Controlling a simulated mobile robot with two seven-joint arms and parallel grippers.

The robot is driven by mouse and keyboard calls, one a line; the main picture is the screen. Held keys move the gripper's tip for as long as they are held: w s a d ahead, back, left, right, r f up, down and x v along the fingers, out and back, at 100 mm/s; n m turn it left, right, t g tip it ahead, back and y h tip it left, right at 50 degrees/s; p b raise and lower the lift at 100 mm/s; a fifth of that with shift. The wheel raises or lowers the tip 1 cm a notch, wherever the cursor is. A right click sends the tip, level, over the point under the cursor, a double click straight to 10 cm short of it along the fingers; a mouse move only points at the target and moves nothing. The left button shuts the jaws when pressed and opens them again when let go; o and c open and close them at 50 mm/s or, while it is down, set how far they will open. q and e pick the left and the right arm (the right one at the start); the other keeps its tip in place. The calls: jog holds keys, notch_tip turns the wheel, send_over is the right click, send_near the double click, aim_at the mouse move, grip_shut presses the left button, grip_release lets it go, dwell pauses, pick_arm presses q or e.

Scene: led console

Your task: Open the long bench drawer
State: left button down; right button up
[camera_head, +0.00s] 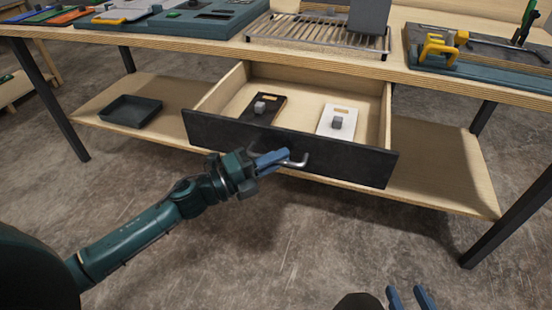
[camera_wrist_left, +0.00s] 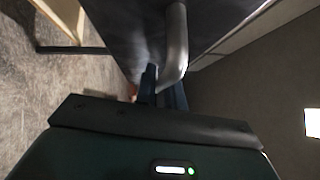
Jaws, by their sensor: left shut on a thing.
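The long bench drawer (camera_head: 350,162) hangs under the bench top and is pulled out, its light wooden inside showing. Its front is a dark panel with a curved metal handle (camera_head: 296,161). My left gripper (camera_head: 275,157) is shut on the handle in the head view. The wrist view also shows the handle (camera_wrist_left: 177,45) running down between the fingers of my left gripper (camera_wrist_left: 162,88). My right gripper (camera_head: 410,297) is at the bottom edge of the head view, away from the drawer, with its two blue fingers apart and nothing between them.
In the drawer lie a dark plate (camera_head: 257,112) and a white plate (camera_head: 333,125), each with a grey block. A dark tray (camera_head: 130,110) sits on the lower shelf (camera_head: 440,170). Tools and a slatted rack (camera_head: 318,32) are on the bench top. The floor in front is clear.

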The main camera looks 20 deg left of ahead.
pick_arm(q)
jog(key=c, duration=1.5)
grip_release()
jog(key=v, duration=1.3)
jog(key=shift+b, duration=0.3)
pick_arm(e)
jog(key=shift+a+f, duration=0.15)
jog(key=shift+f, duration=0.25)
